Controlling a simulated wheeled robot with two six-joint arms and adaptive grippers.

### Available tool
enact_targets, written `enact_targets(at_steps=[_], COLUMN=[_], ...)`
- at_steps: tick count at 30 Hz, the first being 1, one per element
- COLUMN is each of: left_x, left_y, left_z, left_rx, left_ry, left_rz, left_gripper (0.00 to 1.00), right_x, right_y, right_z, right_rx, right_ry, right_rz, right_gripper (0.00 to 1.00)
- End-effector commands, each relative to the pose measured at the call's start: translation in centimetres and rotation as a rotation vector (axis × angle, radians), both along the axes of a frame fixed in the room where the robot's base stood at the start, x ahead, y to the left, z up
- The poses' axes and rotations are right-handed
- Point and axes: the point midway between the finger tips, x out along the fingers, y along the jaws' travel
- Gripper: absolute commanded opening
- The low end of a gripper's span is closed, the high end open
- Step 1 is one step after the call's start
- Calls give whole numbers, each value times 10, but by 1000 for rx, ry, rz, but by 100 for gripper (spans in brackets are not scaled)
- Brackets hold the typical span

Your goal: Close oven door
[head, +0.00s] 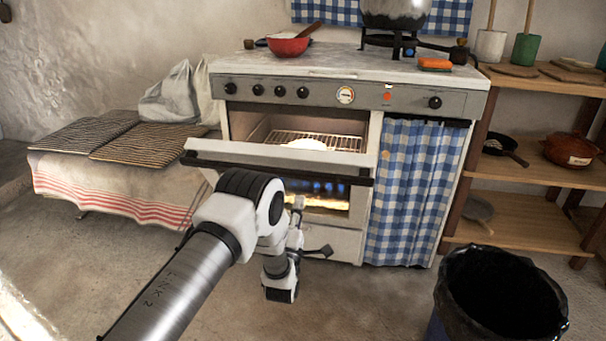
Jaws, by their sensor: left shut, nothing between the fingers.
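The oven (345,97) is a white and grey stove against the back wall. Its door (330,160) is partly open, tilted out from the top, with a dark handle bar along its upper front. Above the door edge, a wire rack with a pale item (306,144) shows in the lit cavity. My left arm reaches in from the lower left and hides the left part of the door front. My left gripper (320,252) is shut and empty, in front of and below the handle, apart from it as far as I can see. My right gripper is out of view.
A blue checked curtain (415,190) hangs right of the oven door. A black-lined bin (500,295) stands at the lower right. Wooden shelves (525,170) are at the right, and a bench with dark cushions (145,145) at the left. Bare floor lies in front.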

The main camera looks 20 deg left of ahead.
Motion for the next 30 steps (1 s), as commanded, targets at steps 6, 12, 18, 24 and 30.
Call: enact_targets(at_steps=[6,12,18,24,30], left_x=[37,53,54,56,71], left_y=[10,13,13,14,17], left_z=[14,26,27,29,47], left_rx=[0,0,0,-1,-11], left_ry=[-1,2,3,7,47], left_rz=[1,0,0,0,0], left_gripper=[0,0,0,0,0], right_x=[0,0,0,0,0], right_y=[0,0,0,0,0], right_z=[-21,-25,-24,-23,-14], right_rx=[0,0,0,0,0], right_ry=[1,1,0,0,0], right_rz=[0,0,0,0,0], right_gripper=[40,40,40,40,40])
